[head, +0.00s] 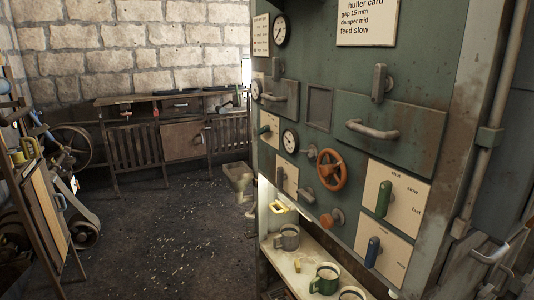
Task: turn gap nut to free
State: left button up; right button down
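A green machine panel (345,90) fills the right half of the head view. The card (368,22) at its top reads "huller card, gap 15 mm, damper mid, feed slow". An orange handwheel (332,170) sits mid-panel. Below it is a small reddish-brown knob (332,218), and a grey knob (307,194) is to its left. No label marks any of them as the gap nut, so I cannot tell which it is. A green lever (383,199) stands on a plate lettered "shut", "slow" and "fast". A blue lever (373,251) is on the plate below. Neither gripper shows.
A shelf (300,262) under the panel holds several mugs, including a green one (325,280). A pipe (492,110) runs down the right edge. A wooden bench (175,120) stands by the stone wall. The floor (170,235) left of the machine is mostly clear.

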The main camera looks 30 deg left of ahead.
aim_at(310, 154)
jog(key=u, duration=0.8)
